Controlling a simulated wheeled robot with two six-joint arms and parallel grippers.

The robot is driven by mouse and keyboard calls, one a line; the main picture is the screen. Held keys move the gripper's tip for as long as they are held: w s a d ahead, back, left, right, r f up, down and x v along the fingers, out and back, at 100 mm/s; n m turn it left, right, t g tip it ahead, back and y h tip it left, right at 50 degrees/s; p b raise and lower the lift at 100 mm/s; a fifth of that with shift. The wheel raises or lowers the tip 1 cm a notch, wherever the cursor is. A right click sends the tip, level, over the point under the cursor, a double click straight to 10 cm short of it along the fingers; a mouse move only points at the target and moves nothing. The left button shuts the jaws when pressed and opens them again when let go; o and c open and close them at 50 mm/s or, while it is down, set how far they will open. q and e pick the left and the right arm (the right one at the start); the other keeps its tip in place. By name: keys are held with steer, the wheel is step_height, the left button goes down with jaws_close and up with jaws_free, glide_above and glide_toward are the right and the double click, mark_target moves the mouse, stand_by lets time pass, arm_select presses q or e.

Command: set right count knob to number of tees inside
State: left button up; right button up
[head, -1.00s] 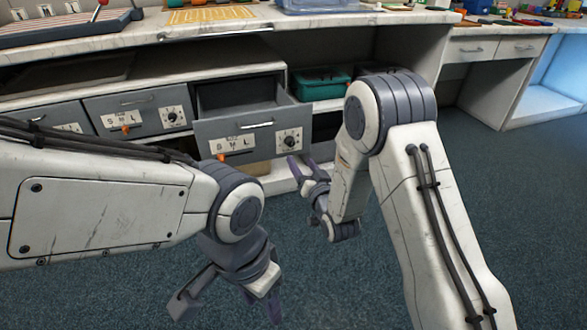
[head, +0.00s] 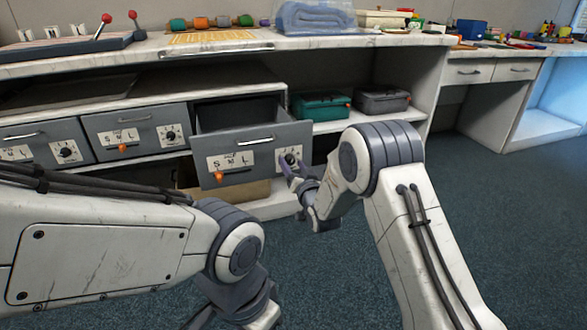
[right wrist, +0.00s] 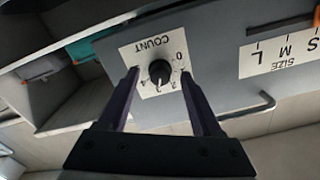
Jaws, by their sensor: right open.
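The right drawer (head: 265,146) is pulled open; its dark inside shows no tees that I can make out. On its front are a size slider with an orange tab (head: 219,176) and the black count knob (head: 290,159). In the right wrist view the count knob (right wrist: 159,72) sits on a white COUNT plate, seen upside down; its setting is too small to read surely. My right gripper (head: 288,169) is open, its fingers on either side of the knob with gaps showing. My left gripper (head: 238,312) hangs low, its fingertips cut off by the picture edge.
More drawers with knobs and orange tabs (head: 122,148) are on the left. A teal box (head: 320,106) and a grey box (head: 382,100) stand on the shelf to the right. The carpet (head: 480,220) is clear.

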jaws_close()
steer(key=shift+n, duration=0.5)
steer(key=n, duration=0.3)
steer(key=shift+n+p, duration=0.3)
steer(key=shift+n, duration=0.1)
steer(key=n, duration=0.9)
steer(key=shift+p, duration=0.3)
steer(key=shift+n, duration=2)
